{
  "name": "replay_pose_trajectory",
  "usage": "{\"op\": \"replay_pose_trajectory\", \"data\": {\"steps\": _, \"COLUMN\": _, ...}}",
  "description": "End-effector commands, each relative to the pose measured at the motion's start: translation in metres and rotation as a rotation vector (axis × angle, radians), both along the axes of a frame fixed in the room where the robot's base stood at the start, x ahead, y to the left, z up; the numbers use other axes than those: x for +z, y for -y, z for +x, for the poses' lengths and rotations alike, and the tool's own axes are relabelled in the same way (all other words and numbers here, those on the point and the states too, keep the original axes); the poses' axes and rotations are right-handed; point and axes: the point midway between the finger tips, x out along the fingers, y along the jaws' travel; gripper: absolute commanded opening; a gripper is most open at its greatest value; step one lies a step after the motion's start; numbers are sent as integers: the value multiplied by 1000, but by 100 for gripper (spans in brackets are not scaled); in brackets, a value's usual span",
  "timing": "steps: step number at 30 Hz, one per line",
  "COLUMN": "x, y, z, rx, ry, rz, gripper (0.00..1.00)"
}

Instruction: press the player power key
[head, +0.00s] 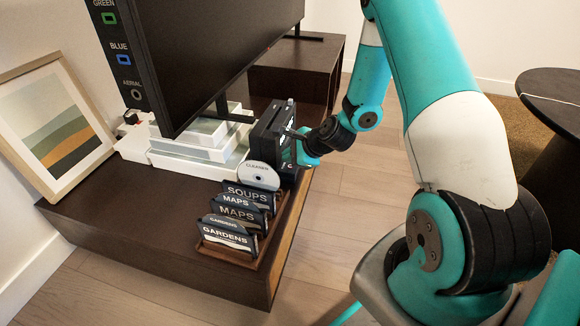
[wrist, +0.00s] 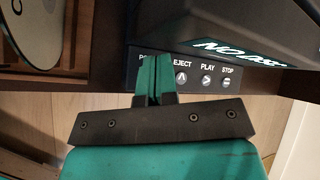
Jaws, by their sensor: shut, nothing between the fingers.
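The player (head: 268,132) is a black box at the front right of the dark wooden cabinet. In the wrist view its key panel (wrist: 205,91) shows EJECT, PLAY and STOP keys, with a lit display (wrist: 240,53) reading "NO DISC" above. Left of EJECT, a label (wrist: 143,57) starting with "P" is partly covered by my fingers, and the key under it is hidden. My gripper (wrist: 154,61) is shut and empty, its tips over that left end of the panel. I cannot tell whether they touch it. In the head view my gripper (head: 306,152) is at the player's front.
A rack of disc cases (head: 230,238) and a disc (head: 259,175) stand just left of the player. A large black screen (head: 210,50) overhangs white boxes (head: 200,142) behind. A framed picture (head: 50,125) leans at left. The floor in front is clear.

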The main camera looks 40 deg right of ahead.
Motion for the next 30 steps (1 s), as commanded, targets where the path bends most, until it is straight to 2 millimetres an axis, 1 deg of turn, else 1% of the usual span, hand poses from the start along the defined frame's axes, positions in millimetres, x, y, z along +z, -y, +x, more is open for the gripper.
{"op": "replay_pose_trajectory", "data": {"steps": 20, "x": 0, "y": 0, "z": 0, "rx": 0, "ry": 0, "rz": 0, "gripper": 0}}
{"op": "replay_pose_trajectory", "data": {"steps": 30, "x": -9, "y": 0, "z": 0, "rx": 0, "ry": 0, "rz": 0, "gripper": 0}}
